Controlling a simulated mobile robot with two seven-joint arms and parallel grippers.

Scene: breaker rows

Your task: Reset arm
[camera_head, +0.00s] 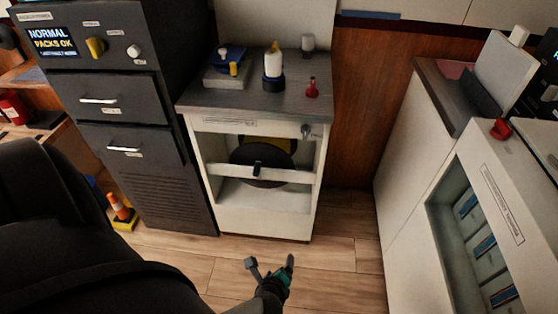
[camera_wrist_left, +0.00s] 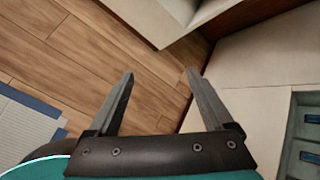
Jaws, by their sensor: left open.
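My left gripper (camera_head: 270,262) is low in the middle of the head view, over the wooden floor in front of the white cabinet. Its two fingers are spread apart with nothing between them. The left wrist view shows the same gripper (camera_wrist_left: 160,73) with its dark fingers wide apart, wooden floor and a pale cabinet edge beyond. It touches nothing that I can see. My right gripper does not show.
A white cabinet (camera_head: 229,217) with a dark top and a black disc (camera_head: 262,176) inside stands ahead. A dark drawer unit (camera_head: 165,188) is left of it. A white unit with slots (camera_head: 458,170) is at right. Floor (camera_head: 330,262) near the gripper is clear.

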